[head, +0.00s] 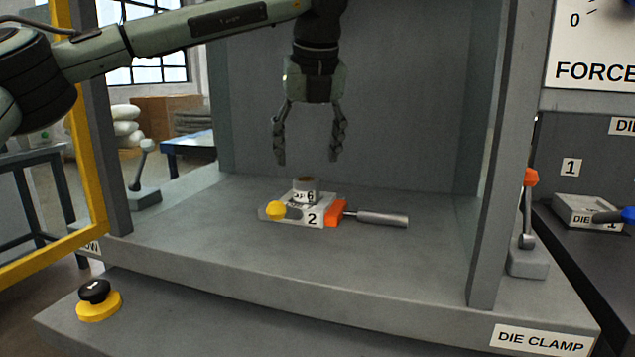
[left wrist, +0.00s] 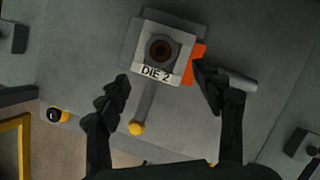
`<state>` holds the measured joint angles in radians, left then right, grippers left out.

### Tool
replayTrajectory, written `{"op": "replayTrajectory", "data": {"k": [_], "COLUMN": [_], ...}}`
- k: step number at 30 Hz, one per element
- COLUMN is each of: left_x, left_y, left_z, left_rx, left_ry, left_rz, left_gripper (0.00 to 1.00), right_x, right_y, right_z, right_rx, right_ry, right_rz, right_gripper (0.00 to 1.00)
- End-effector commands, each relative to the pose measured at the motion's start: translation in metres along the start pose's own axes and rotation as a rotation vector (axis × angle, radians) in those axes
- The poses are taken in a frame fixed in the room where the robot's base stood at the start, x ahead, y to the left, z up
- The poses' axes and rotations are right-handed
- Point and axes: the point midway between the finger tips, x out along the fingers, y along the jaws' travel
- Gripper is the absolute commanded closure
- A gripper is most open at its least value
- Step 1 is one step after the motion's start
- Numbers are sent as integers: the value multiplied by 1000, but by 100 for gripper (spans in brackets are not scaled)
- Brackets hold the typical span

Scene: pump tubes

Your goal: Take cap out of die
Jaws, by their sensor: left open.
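The die (head: 298,222) is a pale block marked 2 on the press bed, with an orange piece and a grey handle at its right. A short grey cylinder with a brownish top, apparently the cap (head: 306,188), stands upright at the die's top. In the left wrist view the die (left wrist: 152,70) reads DIE 2, and a dark brown round form, apparently the cap (left wrist: 161,50), sits in its middle. My left gripper (head: 308,158) is open and empty, pointing down above the cap, apart from it. My right gripper is not in view.
A yellow-knobbed lever (head: 276,211) sits at the die's front left. Grey press posts (head: 497,150) flank the bed. An orange-topped lever (head: 528,200) stands outside at right. A yellow and black button (head: 98,298) is at front left. The bed around the die is clear.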

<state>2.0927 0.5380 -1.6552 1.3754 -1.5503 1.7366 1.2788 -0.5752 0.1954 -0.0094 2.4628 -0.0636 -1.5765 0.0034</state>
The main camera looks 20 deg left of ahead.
Motion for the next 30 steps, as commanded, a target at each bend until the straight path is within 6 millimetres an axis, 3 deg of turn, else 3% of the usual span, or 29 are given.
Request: {"op": "replayTrajectory", "data": {"k": [11, 18, 27, 30], "left_x": [37, 71, 78, 78], "left_y": [-1, -3, -3, -3], "left_z": [1, 2, 3, 3], "left_rx": [0, 0, -1, -1], "left_ry": [1, 1, -1, -1], "left_rz": [1, 1, -1, -1], "left_gripper": [33, 33, 33, 44], "right_x": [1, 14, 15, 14], "right_y": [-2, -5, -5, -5], "right_z": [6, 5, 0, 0], "right_rx": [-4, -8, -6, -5], "right_ry": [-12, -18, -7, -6], "right_rz": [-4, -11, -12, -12], "right_gripper": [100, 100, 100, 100]}}
